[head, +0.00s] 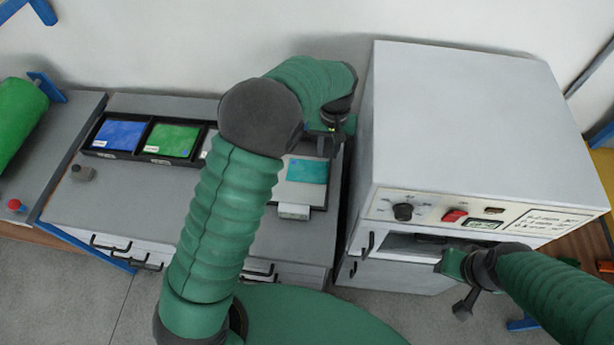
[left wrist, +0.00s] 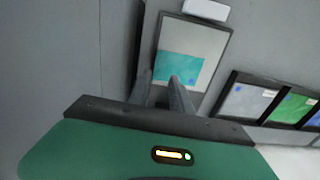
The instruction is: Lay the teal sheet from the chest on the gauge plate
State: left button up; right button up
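The teal sheet (head: 308,171) lies flat on a pale, dark-edged plate (head: 302,194), which looks like the gauge plate. In the left wrist view the teal sheet (left wrist: 182,66) lies across the lower part of the plate (left wrist: 196,35). My left gripper (head: 328,143) is above the far edge of the plate. Its fingers (left wrist: 160,80) are apart, with nothing seen between them, and overlap the sheet's near edge in the picture. My right gripper (head: 450,262) is at the front opening of the white chest (head: 480,130); its fingertips are not clear.
A black tray with blue (head: 119,134) and green (head: 172,140) sheets stands left of my left arm, which hides part of it. A small white block (head: 294,211) is at the plate's front edge. A dark knob (head: 82,173) stands on the bare left worktop.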

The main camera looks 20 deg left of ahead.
pick_arm(q)
jog(key=s+a+r+m+t, duration=0.1)
jog(key=s+a+m+t, duration=0.1)
jog(key=s, duration=1.8)
jog(key=shift+s+a+r+m, duration=0.2)
jog(key=shift+s+a+m, duration=0.2)
jog(key=shift+a, duration=0.15)
